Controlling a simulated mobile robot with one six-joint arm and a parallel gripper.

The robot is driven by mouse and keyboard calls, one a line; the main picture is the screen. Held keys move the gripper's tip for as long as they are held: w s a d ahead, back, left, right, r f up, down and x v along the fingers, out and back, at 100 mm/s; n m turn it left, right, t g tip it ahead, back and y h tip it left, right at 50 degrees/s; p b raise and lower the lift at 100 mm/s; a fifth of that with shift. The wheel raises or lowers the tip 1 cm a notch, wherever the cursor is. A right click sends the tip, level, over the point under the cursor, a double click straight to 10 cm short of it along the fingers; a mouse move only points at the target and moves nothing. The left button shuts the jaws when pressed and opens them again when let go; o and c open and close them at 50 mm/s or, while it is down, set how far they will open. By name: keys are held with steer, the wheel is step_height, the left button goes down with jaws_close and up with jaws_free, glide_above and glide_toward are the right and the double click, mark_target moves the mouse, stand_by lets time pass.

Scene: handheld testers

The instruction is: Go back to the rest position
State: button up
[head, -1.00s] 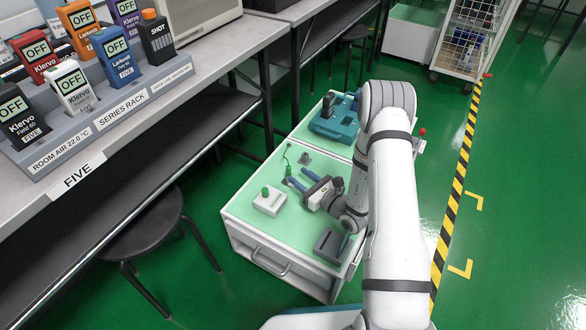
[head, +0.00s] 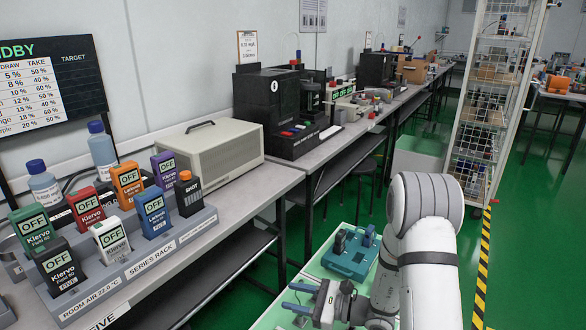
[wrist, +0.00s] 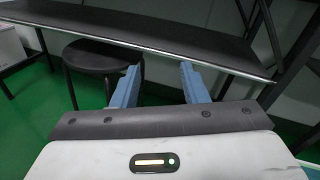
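My gripper (head: 296,298) is at the bottom of the head view, above the green-topped cart (head: 273,314). Its two blue fingers stand apart with nothing between them. In the wrist view my gripper (wrist: 160,84) is also open and empty, facing a black stool (wrist: 98,60) and a dark shelf edge (wrist: 150,32). My white arm bends down on the right side of the head view. A teal case (head: 350,257) sits on the cart behind the gripper.
The long bench at left holds the series rack (head: 182,238) with several handheld testers and a beige box (head: 210,157). A wire trolley (head: 487,110) stands at back right. Green floor (head: 535,255) is clear right of the striped line.

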steer(key=s+r+n+g+h+p, duration=0.25)
steer(key=s+r+n+p, duration=0.2)
steer(key=r, duration=0.35)
steer(key=s+d+r+n+g+h+p, duration=0.1)
steer(key=s+r+n+g+h+p, duration=0.2)
steer(key=s+r, duration=0.4)
steer(key=s+r+n+g+h+p, duration=0.1)
steer(key=s+r+n+g+p, duration=0.3)
steer(key=r, duration=0.5)
steer(key=s+d+r+n+t+h+p, duration=0.2)
steer(key=d+r+n+t+h+p, duration=0.1)
steer(key=r, duration=0.6)
steer(key=s+d+r+n+t+h+p, duration=0.3)
steer(key=d+r+h+p, duration=0.4)
steer(key=d+r+p, duration=0.3)
steer(key=shift+s+n+p, duration=0.25)
steer(key=shift+n+p, duration=0.2)
steer(key=shift+n, duration=0.4)
steer(key=shift+d+t, duration=0.1)
steer(key=shift+t, duration=0.15)
